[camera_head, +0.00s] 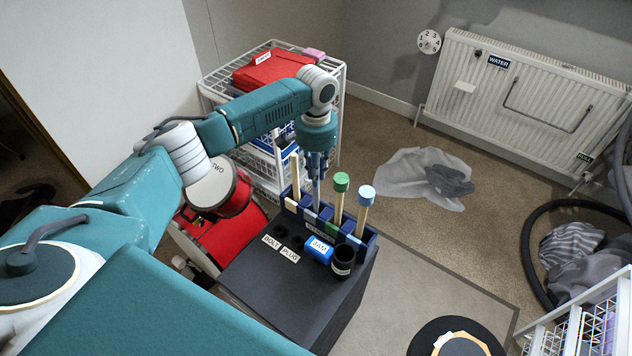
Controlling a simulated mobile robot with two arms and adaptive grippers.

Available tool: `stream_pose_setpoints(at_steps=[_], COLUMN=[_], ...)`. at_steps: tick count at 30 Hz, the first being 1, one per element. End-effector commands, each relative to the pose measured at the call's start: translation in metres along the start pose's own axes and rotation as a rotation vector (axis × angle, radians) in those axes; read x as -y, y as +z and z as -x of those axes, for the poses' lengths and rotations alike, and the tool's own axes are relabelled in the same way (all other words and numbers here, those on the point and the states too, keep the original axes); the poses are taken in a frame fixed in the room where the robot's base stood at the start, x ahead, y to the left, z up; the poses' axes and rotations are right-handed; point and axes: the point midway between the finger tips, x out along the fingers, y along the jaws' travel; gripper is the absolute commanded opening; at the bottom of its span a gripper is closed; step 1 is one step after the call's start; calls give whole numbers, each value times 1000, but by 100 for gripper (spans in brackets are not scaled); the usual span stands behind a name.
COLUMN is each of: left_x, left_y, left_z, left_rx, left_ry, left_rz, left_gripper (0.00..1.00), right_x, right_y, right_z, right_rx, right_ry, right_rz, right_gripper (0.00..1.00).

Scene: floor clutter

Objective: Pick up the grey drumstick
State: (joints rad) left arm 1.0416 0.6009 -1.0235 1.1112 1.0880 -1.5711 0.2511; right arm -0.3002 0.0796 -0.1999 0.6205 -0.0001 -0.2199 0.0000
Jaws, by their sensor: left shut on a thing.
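The grey drumstick (316,194) stands upright at a dark blue slotted rack (328,226) on the black stand. My left gripper (317,176) comes down from above and is shut on its upper part, with the fingers hiding its top. The stick's lower end meets the rack; I cannot tell whether it is still inside its slot. A plain wooden stick (296,185) is to its left. A green-headed stick (341,184) and a blue-headed stick (366,196) are to its right. My right gripper is not in view.
On the black stand (300,298) are a blue JAM can (318,249) and a black cup (342,262). A white wire rack with a red box (272,71) stands behind my arm. Red drums (222,236) are left. Grey cloth (428,177) lies on open carpet.

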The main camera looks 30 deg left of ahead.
Motion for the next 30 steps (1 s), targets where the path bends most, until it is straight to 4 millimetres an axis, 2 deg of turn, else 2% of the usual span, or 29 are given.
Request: stream_pose_setpoints(at_steps=[1, 9, 15, 21, 30], left_x=[0, 0, 0, 0, 0], left_y=[-2, -2, -1, 0, 0], left_z=[14, 83, 126, 150, 158], left_rx=[-7, -6, -5, -2, -1], left_ry=[0, 0, 0, 0, 0], left_rz=[-1, 0, 0, 0, 0], left_gripper=[0, 0, 0, 0, 0], right_x=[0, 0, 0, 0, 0], right_y=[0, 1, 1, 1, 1], right_z=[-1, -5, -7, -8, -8], right_rx=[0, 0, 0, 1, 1], right_ry=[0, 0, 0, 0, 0], right_rz=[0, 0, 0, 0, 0], right_gripper=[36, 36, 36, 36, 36])
